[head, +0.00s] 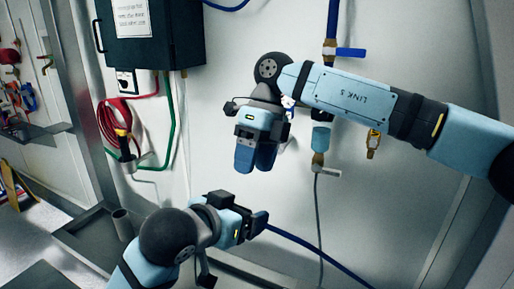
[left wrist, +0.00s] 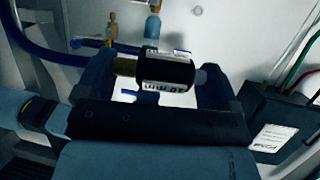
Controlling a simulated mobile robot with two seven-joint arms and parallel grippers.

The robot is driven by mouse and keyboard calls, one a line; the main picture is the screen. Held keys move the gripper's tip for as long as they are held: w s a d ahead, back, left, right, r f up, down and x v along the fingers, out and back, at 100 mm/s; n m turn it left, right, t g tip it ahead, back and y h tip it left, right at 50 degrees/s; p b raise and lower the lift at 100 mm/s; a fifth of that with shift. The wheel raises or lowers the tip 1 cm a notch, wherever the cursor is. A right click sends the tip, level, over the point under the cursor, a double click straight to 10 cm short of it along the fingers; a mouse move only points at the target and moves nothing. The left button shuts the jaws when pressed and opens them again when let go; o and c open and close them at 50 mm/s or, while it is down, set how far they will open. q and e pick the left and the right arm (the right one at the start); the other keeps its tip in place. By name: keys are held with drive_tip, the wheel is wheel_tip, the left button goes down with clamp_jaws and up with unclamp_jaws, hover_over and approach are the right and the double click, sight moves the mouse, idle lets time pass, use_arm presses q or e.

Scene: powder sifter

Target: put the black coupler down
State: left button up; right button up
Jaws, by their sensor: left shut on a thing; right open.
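The black coupler (left wrist: 165,71) shows in the left wrist view as a dark cylinder with printed white marks, a brass end at left and a grey end at right. It lies crosswise between the fingers of my left gripper (left wrist: 158,80), which is shut on it. In the head view my left gripper (head: 262,222) is low, in front of the wall, and the coupler cannot be made out there. My right gripper (head: 257,160) hangs above it, open, fingers downward, with nothing seen in it.
A blue hose (head: 318,256) runs from near my left gripper to the lower right. A wall pipe with a blue-handled valve (head: 350,52) and brass fittings (head: 374,144) is behind my right arm. A black box (head: 155,40), a red hose (head: 112,120) and grey trays (head: 92,242) are at left.

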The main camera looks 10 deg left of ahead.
sight(244, 208)
drive_tip(key=x, duration=0.9)
drive_tip(key=shift+f, duration=0.25)
